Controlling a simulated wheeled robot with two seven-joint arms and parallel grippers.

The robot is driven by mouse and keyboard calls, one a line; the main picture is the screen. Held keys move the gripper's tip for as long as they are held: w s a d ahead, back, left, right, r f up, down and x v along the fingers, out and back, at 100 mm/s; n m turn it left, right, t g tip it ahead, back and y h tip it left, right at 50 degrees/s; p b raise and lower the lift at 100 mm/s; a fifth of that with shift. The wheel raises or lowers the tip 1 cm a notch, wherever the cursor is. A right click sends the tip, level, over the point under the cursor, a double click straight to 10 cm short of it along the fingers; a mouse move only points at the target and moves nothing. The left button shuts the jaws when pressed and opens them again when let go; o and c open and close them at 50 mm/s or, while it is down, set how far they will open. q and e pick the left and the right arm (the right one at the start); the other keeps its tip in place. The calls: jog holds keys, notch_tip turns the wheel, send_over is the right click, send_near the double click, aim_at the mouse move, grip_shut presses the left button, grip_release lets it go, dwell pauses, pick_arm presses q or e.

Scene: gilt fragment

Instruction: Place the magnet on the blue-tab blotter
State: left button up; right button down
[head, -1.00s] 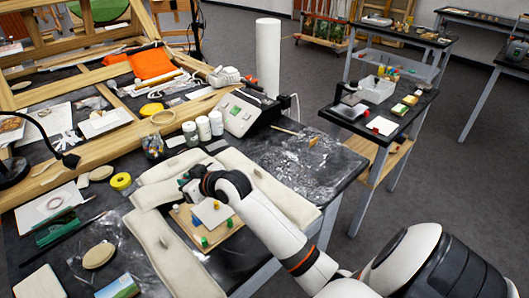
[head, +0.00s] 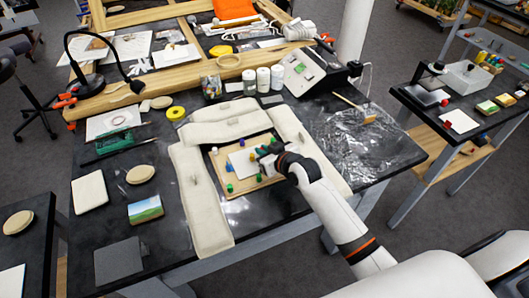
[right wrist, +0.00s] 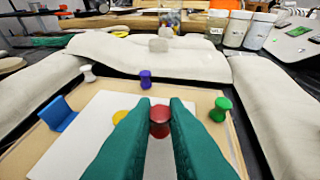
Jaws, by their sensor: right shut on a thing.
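My right gripper (right wrist: 159,112) is shut on a red magnet (right wrist: 159,123), held between its green fingertips over a white sheet (right wrist: 75,137). I cannot tell whether the magnet touches the sheet. A blue tab (right wrist: 58,114) stands at the sheet's left edge; it also shows in the head view (head: 229,168), so this looks like the blue-tab blotter. In the head view, the gripper (head: 262,156) is over the right part of the wooden board (head: 270,183) that carries the sheet (head: 241,162). The fingers partly hide a yellow piece (right wrist: 120,116). My left gripper is not in view.
On the board stand a purple piece (right wrist: 146,79), a green piece (right wrist: 220,108) and a white piece (right wrist: 87,72). Pale padded cushions (head: 200,200) surround the board on the left, back and right. A desk lamp (head: 88,80) stands at the back left.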

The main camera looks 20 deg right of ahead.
jog(key=shift+f, duration=0.55)
jog(key=shift+f, duration=0.1)
jog(key=c, duration=1.7)
grip_release()
jog(key=shift+s+r, duration=0.15)
jog(key=shift+r, duration=0.05)
jog(key=v, duration=1.1)
jog(key=shift+s+d+r+b, duration=0.1)
jog(key=shift+s+b, duration=0.25)
